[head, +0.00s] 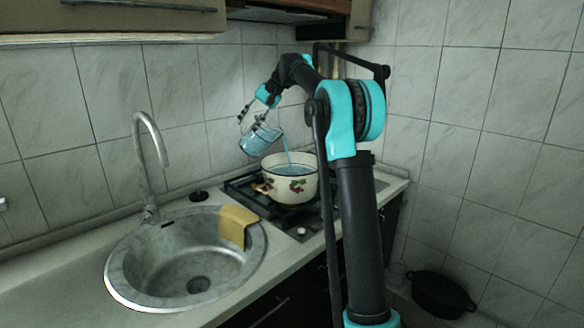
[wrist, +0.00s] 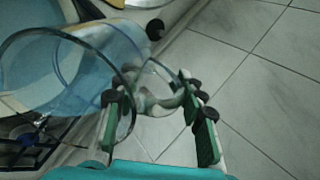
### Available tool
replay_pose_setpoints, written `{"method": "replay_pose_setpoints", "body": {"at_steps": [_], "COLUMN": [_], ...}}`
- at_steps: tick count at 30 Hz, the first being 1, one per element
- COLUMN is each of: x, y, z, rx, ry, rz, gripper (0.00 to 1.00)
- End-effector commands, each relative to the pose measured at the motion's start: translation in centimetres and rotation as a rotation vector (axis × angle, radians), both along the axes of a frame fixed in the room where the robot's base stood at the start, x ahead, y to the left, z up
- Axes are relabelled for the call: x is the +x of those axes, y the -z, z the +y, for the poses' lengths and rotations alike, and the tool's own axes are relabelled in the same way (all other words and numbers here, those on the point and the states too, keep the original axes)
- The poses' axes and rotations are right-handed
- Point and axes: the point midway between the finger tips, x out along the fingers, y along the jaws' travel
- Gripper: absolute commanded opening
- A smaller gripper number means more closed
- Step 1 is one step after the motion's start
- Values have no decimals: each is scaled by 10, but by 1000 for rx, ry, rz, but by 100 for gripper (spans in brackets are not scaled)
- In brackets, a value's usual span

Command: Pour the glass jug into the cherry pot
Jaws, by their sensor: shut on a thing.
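The glass jug (head: 257,141) is tilted well over above the cherry pot (head: 289,188), a cream enamel pot with cherries painted on its side. A thin stream of blue liquid runs from the jug into the pot, where blue liquid shows inside the rim. My gripper (head: 245,114) is shut on the jug's handle. In the wrist view, the clear jug (wrist: 75,85) lies tipped to the left, and its handle (wrist: 160,102) is between my gripper's fingers (wrist: 155,115). Liquid still shows in the jug in the head view.
The pot stands on a black gas hob (head: 243,187). A round steel sink (head: 130,270) with a tall tap (head: 147,150) is at left, with a yellow cloth (head: 237,224) over its edge. A black pot (head: 440,292) sits low at right. Tiled wall rises behind the hob.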

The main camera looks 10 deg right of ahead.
Motion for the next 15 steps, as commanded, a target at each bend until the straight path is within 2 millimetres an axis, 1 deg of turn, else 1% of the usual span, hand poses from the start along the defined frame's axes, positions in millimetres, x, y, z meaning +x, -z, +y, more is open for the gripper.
{"method": "replay_pose_setpoints", "body": {"at_steps": [15], "x": [-1], "y": [-1], "z": [-3], "rx": [36], "ry": [0], "rz": [-8], "gripper": [0]}}
